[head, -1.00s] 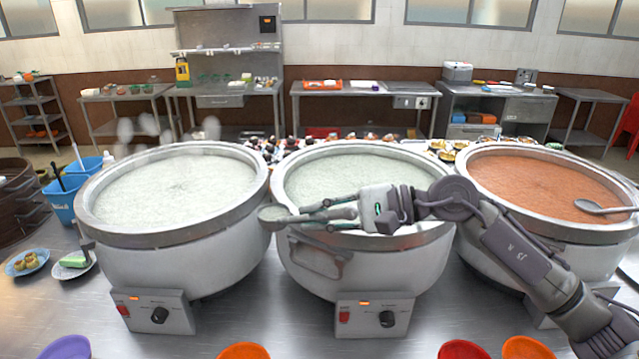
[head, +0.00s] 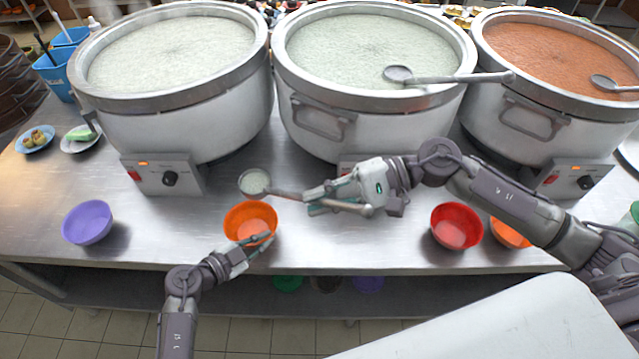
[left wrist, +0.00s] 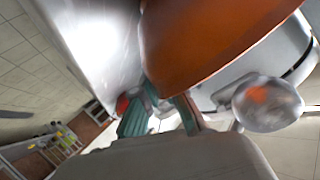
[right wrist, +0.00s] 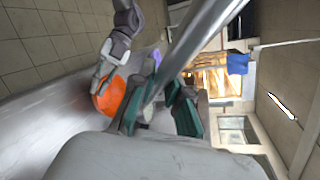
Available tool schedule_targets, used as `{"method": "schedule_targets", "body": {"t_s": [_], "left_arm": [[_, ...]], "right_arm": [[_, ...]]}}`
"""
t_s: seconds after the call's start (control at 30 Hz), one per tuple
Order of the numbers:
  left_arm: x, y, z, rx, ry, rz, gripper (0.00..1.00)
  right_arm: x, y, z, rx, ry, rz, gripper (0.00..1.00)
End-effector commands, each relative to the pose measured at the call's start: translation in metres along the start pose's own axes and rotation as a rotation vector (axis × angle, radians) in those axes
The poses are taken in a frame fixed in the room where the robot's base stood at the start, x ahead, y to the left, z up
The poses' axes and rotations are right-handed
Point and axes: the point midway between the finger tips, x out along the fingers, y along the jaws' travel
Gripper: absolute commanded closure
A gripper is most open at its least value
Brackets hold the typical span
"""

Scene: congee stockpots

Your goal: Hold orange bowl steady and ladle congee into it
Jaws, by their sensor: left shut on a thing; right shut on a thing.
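The orange bowl (head: 247,213) sits upright near the table's front edge. My left gripper (head: 262,240) is shut on the bowl's front rim; the bowl (left wrist: 210,45) fills the upper part of the left wrist view. My right gripper (head: 325,198) is shut on a ladle's handle. The ladle (head: 255,182) holds pale congee, its cup just above and behind the bowl. In the right wrist view the handle (right wrist: 200,35) runs up from my right gripper (right wrist: 158,110), with the orange bowl (right wrist: 108,96) at left. Pale congee (head: 370,50) fills the middle stockpot (head: 300,90).
Another stockpot (head: 200,118) of pale congee stands left, and one with reddish congee (head: 560,55) right. A second ladle (head: 440,77) lies across the middle pot's rim. Purple (head: 88,222), red (head: 456,226) and another orange bowl (head: 511,232) stand along the front edge.

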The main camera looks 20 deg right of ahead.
Motion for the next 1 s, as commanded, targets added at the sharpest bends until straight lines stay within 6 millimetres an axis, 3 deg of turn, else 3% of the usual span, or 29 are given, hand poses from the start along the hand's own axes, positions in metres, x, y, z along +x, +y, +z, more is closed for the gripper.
{"method": "schedule_targets", "body": {"t_s": [0.7,1.0], "left_arm": [[0.000,0.000,0.000,0.001,0.000,-0.001,1.00],[0.000,0.000,0.000,0.000,0.000,-0.001,1.00]], "right_arm": [[0.013,0.042,-0.027,0.001,0.000,-0.001,1.00],[0.011,0.040,-0.032,-0.171,0.000,0.177,1.00]]}}
